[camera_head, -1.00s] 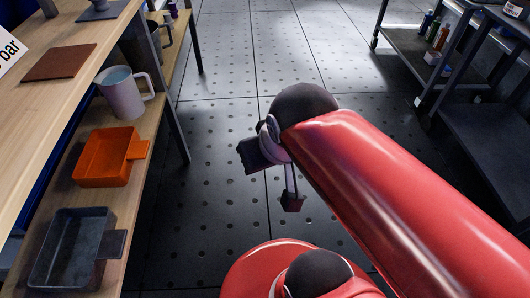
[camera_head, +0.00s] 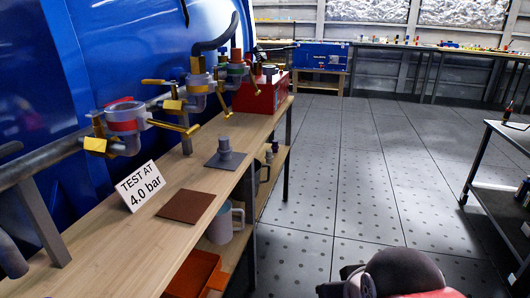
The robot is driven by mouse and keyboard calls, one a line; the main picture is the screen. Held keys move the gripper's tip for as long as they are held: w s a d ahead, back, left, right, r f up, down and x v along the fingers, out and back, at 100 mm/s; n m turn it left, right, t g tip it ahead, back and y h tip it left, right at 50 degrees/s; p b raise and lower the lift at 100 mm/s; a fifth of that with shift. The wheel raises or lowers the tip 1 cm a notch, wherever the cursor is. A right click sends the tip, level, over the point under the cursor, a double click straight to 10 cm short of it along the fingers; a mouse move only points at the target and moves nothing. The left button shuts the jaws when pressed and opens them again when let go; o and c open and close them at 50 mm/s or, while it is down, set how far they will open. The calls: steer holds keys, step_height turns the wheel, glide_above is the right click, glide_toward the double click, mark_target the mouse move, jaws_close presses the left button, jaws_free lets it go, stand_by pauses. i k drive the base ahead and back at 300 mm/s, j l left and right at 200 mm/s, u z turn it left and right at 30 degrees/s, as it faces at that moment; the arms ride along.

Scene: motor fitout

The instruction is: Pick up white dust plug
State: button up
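I cannot pick out a white dust plug for certain in the head view. A grey plug-like piece (camera_head: 225,148) stands upright on a dark square plate on the wooden bench (camera_head: 110,262). My arm shows only at the bottom right edge, as a dark rounded joint and a bit of red. The fingers of my gripper are below the picture, so what they hold is hidden.
A sign reading "TEST AT 4.0 bar" (camera_head: 140,187), a brown mat (camera_head: 186,206) and a red box (camera_head: 262,95) are on the bench. Pipe valves (camera_head: 122,125) stand behind it. An orange tray (camera_head: 195,275) and mug (camera_head: 222,225) sit on the lower shelf. Floor (camera_head: 360,180) is clear.

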mark_target(269, 157)
steer(key=i+l, duration=0.2)
steer(key=i, duration=0.3)
steer(key=i+l, duration=0.15)
steer(key=i, duration=0.4)
steer(key=i+l, duration=0.2)
steer(key=i, duration=0.3)
steer(key=i+l, duration=0.15)
steer(key=i, duration=0.4)
